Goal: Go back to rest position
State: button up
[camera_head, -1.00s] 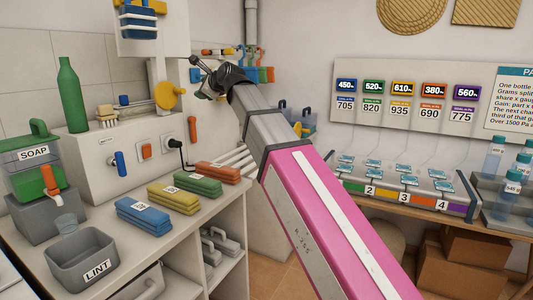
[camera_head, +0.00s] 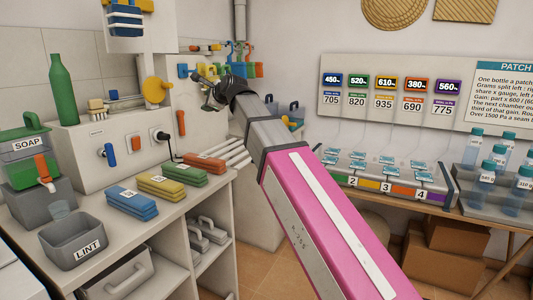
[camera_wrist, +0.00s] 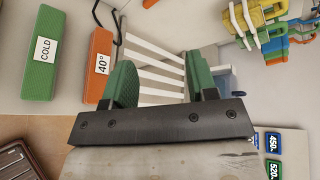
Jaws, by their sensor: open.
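My gripper (camera_head: 208,92) is at the end of my pink and grey arm, raised in front of the wall of the storeroom. In the wrist view my gripper (camera_wrist: 163,88) shows two green-padded fingers set apart, with nothing between them. White rack bars (camera_wrist: 158,62) show beyond the gap, and the fingers do not visibly hold them. A green block marked COLD (camera_wrist: 43,55) and an orange block marked 40° (camera_wrist: 100,62) lie to the left of the fingers there.
The counter holds blue (camera_head: 131,203), yellow and green blocks, a LINT bin (camera_head: 72,243) and a SOAP container (camera_head: 30,160). A green bottle (camera_head: 62,92) stands on the white unit. Bottles (camera_head: 486,165) stand right, beside a numbered rack (camera_head: 385,185). Coloured hanging items (camera_wrist: 265,25) are near my gripper.

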jog(key=d+f+n+g+h, duration=0.1)
jog(key=d+f+n+h, duration=0.1)
jog(key=d+f, duration=0.7)
jog(key=d+f+n+g+h, duration=0.25)
jog(key=d+f, duration=0.25)
jog(key=f, duration=0.9)
jog(key=d+f+n+g+h, duration=0.1)
jog(key=d+f+n+h, duration=0.15)
jog(key=d+f, duration=0.65)
jog(key=s+d+f+n+g+h, duration=0.1)
jog(key=s+d+f+n+g, duration=0.1)
jog(key=s+d+f, duration=0.3)
jog(key=s+d+f+n+g, duration=0.1)
jog(key=s+d+f+n, duration=0.2)
jog(key=f, duration=0.9)
jog(key=s+d+f+n+g+h, duration=0.1)
jog(key=s+d+f+n+g, duration=0.1)
jog(key=s+d+f, duration=0.7)
jog(key=shift+s+f+n+g+h, duration=0.25)
jog(key=shift+s+n+g+h, duration=0.1)
jog(key=shift+s+n, duration=0.4)
